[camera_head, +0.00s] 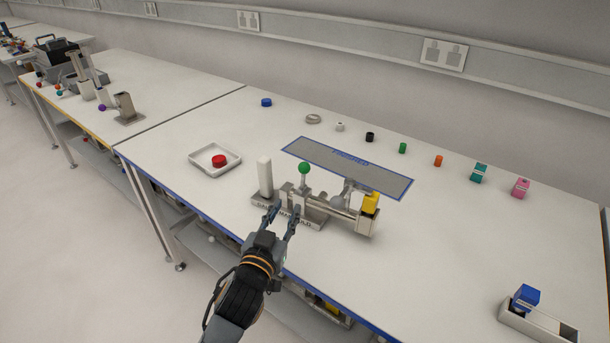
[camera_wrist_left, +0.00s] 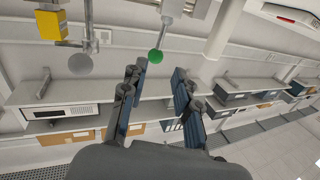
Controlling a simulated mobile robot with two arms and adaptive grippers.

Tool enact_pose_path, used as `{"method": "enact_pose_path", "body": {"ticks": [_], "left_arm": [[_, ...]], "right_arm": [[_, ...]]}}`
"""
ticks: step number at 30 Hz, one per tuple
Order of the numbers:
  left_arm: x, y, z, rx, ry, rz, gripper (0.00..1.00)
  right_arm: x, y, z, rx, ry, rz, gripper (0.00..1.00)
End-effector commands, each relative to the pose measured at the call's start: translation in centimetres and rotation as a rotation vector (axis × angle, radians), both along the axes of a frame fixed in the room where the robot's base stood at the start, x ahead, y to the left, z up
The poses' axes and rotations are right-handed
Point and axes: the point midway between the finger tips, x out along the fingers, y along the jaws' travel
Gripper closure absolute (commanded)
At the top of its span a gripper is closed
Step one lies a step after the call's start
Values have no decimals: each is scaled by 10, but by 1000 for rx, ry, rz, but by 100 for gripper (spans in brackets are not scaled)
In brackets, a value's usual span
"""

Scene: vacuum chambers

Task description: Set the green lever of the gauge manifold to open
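The gauge manifold (camera_head: 318,212) is a metal assembly near the front edge of the table in the head view. Its green lever knob (camera_head: 304,168) stands up on the far side of the body, above it. In the left wrist view the green knob (camera_wrist_left: 155,56) hangs on a light stem, beyond the fingertips and between their lines. My left gripper (camera_head: 283,208) is open and empty, with its fingertips at the front of the manifold, short of the green knob. Whether the fingers touch the manifold is unclear. My right gripper is not in view.
The manifold also carries a white cylinder (camera_head: 265,176), a grey knob (camera_head: 347,187) and a yellow block (camera_head: 370,202). A grey mat (camera_head: 350,170) lies behind it. A white tray (camera_head: 232,166) holds a red piece (camera_head: 219,160). Small coloured parts line the back; the table's right part is mostly free.

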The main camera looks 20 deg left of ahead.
Motion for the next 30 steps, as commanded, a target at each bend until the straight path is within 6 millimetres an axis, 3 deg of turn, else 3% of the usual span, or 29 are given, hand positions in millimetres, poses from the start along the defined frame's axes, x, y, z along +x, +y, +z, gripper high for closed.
{"method": "enact_pose_path", "body": {"ticks": [5, 19, 24, 30], "left_arm": [[19, -1, 3, 2, -10, -3, 69], [114, -1, 3, 1, -7, -3, 69], [131, -2, 1, 2, -5, -2, 69], [138, -2, 1, 1, -4, -2, 69]], "right_arm": [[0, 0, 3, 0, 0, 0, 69], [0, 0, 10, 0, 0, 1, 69], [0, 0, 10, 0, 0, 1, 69], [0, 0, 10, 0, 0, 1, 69]]}}
